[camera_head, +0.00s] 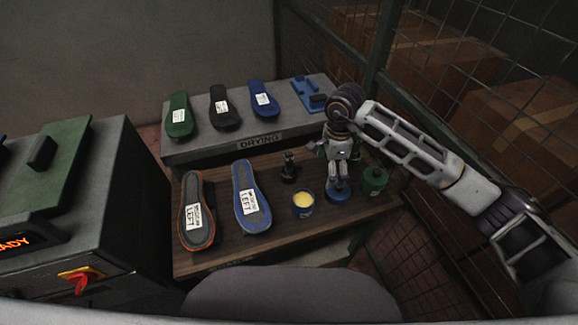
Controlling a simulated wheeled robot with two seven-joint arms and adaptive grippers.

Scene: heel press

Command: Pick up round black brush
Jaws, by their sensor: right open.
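The round black brush (289,169) stands upright on the brown wooden table, right of the blue insole. My right gripper (338,184) comes in from the right and points down at the right part of the table. It is open, to the right of the brush and apart from it. Its fingertips are over or beside a round blue thing (342,195); I cannot tell whether they touch it. My left gripper is out of view.
A blue cup with yellow content (303,212) and a green jar (374,181) flank the gripper. Two soles labelled LEFT (198,188) lie left. A grey drying shelf (197,150) with several soles is behind. A wire fence (500,50) stands right, a press machine (90,200) left.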

